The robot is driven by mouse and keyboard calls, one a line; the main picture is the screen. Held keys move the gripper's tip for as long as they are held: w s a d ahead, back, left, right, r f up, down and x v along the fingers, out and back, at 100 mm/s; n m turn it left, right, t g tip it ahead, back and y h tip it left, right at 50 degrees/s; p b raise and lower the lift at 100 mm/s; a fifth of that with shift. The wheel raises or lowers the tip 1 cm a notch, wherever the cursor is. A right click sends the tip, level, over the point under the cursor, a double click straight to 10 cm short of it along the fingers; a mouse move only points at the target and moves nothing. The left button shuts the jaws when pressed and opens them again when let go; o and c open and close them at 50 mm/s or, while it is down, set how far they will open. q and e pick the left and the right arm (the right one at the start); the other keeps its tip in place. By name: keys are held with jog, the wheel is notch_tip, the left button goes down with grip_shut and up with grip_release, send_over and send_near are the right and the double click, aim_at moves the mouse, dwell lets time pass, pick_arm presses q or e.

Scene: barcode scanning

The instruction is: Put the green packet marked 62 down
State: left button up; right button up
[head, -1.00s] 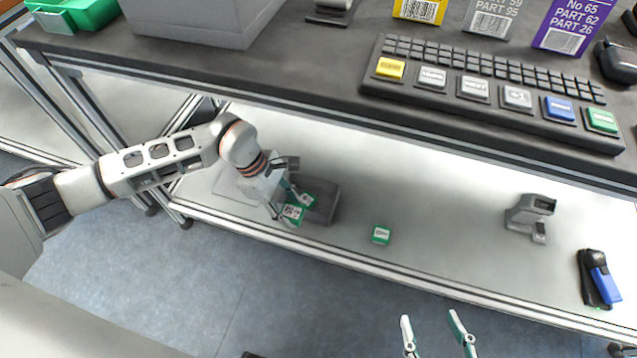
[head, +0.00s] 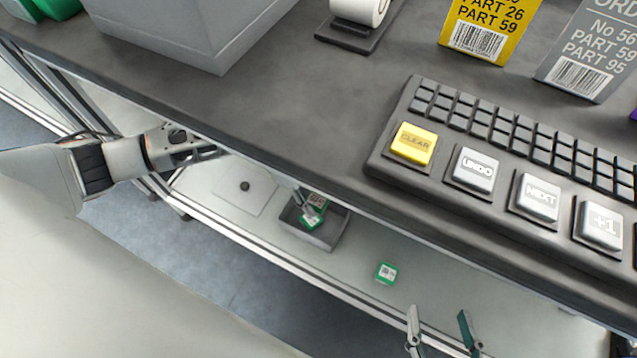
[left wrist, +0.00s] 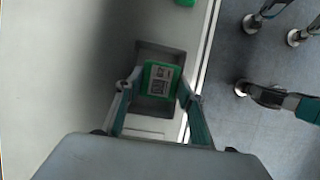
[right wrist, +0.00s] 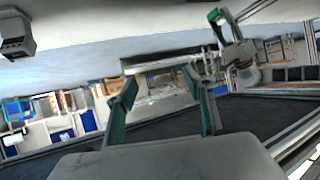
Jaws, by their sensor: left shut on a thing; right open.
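The green packet (head: 313,217) with a white printed label is at my left gripper (head: 306,207), over a small grey tray (head: 328,238) on the lower shelf. In the left wrist view, the packet (left wrist: 160,79) sits between the fingers of my left gripper (left wrist: 157,93), inside the outline of the tray (left wrist: 160,48). Its label seems to read 62. My left gripper is shut on it. I cannot tell whether the packet touches the tray floor. My right gripper (head: 440,318) is open and empty, in front of the shelf.
Another green packet (head: 386,273) lies on the lower shelf (head: 362,260), right of the tray. The dark upper table (head: 270,130) overhangs the left arm. On it are a keypad (head: 480,165), a grey bin (head: 190,30), and yellow (head: 490,28) and grey (head: 592,50) order cards.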

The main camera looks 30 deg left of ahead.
pick_arm(q)
jog(key=b, duration=0.2)
send_over(315, 221)
notch_tip(315, 221, down, 6)
jog(key=shift+f, duration=0.4)
notch_tip(315, 221, down, 5)
jog(key=shift+s+f+b, duration=0.15)
jog(key=shift+b, duration=0.95)
jog(key=shift+f, duration=0.2)
jog(key=shift+w+r, duration=0.15)
jog(key=shift+w, duration=0.15)
pick_arm(e)
jog(key=a+m, duration=0.1)
jog(key=a, duration=0.1)
jog(key=s+a+m, duration=0.1)
jog(key=m, duration=0.1)
jog(key=a+m+y, duration=0.1)
jog(key=a+m, duration=0.1)
jog(key=shift+s+a+f+t, duration=0.25)
jog(key=shift+a+f+t, duration=0.05)
jog(key=shift+f, duration=0.05)
